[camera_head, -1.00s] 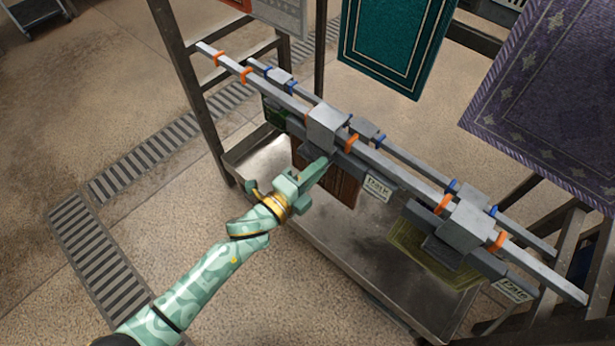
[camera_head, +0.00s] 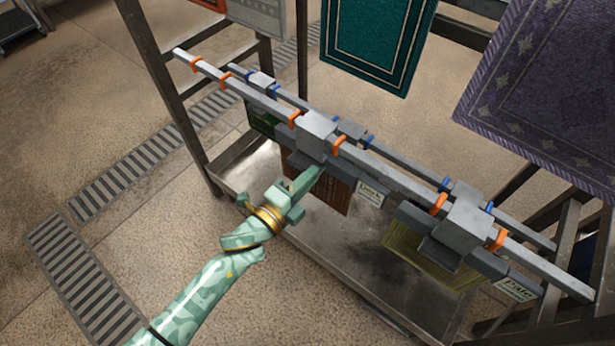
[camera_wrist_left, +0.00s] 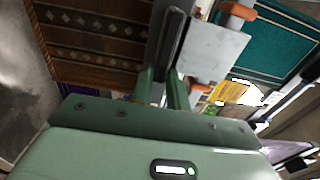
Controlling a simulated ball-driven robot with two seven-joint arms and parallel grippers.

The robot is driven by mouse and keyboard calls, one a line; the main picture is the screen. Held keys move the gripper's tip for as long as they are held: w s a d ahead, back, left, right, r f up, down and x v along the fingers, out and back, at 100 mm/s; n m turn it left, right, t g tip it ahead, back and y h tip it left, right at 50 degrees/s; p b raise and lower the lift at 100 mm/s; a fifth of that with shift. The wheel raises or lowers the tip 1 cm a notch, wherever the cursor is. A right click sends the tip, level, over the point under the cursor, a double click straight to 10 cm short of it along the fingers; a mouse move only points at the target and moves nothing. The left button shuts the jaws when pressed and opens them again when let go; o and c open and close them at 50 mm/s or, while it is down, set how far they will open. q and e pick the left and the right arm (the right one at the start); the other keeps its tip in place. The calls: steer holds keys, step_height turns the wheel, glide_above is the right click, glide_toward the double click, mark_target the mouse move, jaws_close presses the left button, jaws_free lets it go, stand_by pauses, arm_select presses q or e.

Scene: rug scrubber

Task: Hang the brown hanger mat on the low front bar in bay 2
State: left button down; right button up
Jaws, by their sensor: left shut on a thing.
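The brown hanger mat (camera_head: 333,196) hangs below a grey hanger block (camera_head: 315,136) at the low front bar (camera_head: 385,170). The block sits at the bar between two orange rings, and I cannot tell whether it rests fully on it. My left gripper (camera_head: 310,177) is shut on the hanger's dark grey tab, just below the block. In the left wrist view the brown mat (camera_wrist_left: 95,45) shows patterned bands at upper left, and the fingers (camera_wrist_left: 163,85) close on the tab (camera_wrist_left: 174,38). My right gripper is not in view.
A yellow-green mat (camera_head: 425,260) hangs from another block (camera_head: 463,220) to the right. A rear bar (camera_head: 405,163) with blue rings runs behind. A metal tray (camera_head: 340,265) lies below. Teal (camera_head: 375,40) and purple (camera_head: 545,90) rugs hang behind. The floor at left is open.

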arm_select(q)
steer(key=shift+r, duration=0.1)
steer(key=c, duration=1.3)
jaws_free()
steer(key=shift+s, duration=0.1)
steer(key=p+v, duration=0.4)
steer(key=v, duration=1.2)
steer(key=shift+a, duration=0.15)
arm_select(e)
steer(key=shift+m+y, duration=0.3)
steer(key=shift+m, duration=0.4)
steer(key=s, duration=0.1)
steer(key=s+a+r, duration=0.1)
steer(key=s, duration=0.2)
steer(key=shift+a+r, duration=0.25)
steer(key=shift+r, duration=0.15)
